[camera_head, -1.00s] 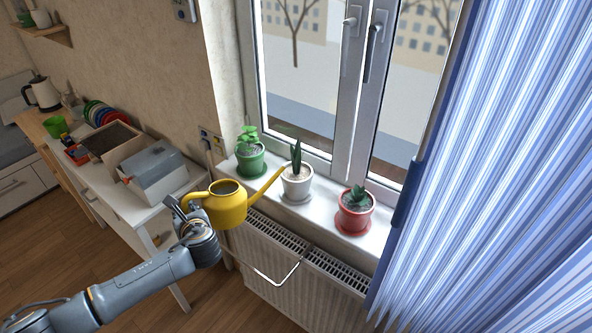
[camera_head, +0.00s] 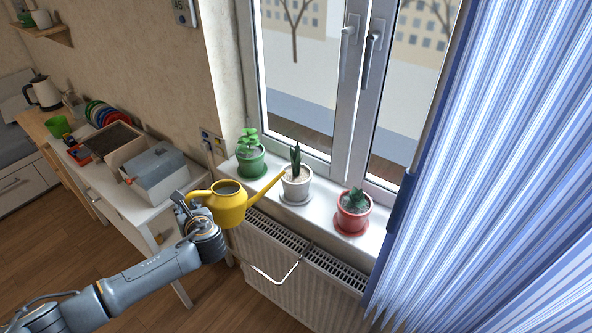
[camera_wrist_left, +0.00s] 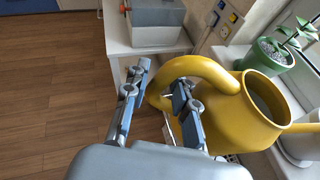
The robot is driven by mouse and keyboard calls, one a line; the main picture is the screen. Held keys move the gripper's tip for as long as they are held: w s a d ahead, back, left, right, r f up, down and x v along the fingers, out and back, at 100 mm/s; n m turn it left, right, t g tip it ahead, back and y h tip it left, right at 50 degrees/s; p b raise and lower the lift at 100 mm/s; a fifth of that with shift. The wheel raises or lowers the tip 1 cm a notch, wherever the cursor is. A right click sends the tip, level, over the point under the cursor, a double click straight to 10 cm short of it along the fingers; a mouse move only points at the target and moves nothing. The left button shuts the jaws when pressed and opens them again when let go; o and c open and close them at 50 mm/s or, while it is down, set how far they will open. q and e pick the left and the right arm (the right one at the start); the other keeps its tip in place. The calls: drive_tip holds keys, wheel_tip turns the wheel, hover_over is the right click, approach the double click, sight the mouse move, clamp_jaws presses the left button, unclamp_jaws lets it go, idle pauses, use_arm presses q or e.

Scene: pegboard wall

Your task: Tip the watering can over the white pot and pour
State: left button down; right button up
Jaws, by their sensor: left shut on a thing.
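The yellow watering can (camera_head: 228,207) hangs in front of the windowsill, nearly upright, its spout pointing right and up to the white pot. My left gripper (camera_head: 187,207) is shut on the can's handle; the handle also shows between the fingers in the left wrist view (camera_wrist_left: 165,95). The white pot (camera_head: 296,188) with an upright dark-leaved plant stands on the sill between a green and a red pot. The spout tip is at the pot's left rim in the head view; I cannot tell its height above the soil. My right gripper is out of view.
The green pot (camera_head: 251,164) and the red pot (camera_head: 352,216) stand on the sill (camera_head: 322,209) either side. A radiator (camera_head: 290,275) is below. A white table with boxes (camera_head: 158,172) is at left, and blue blinds (camera_head: 490,170) hang at right.

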use_arm(q)
drive_tip(key=shift+w+r, duration=0.1)
drive_tip(key=shift+r, duration=0.2)
drive_tip(key=shift+d+r+p, duration=0.1)
drive_tip(key=shift+r+p, duration=0.85)
drive_tip(key=shift+p, duration=0.3)
drive_tip(key=shift+w+r+m, duration=0.1)
drive_tip(key=shift+r+m, duration=0.2)
drive_tip(key=shift+r, duration=0.05)
drive_tip(key=shift+d+r+y, duration=0.1)
drive_tip(key=shift+r+y, duration=0.3)
drive_tip(key=shift+r, duration=0.4)
drive_tip(key=shift+r+m, duration=0.25)
drive_tip(key=shift+m, duration=0.05)
drive_tip(key=shift+d, duration=0.1)
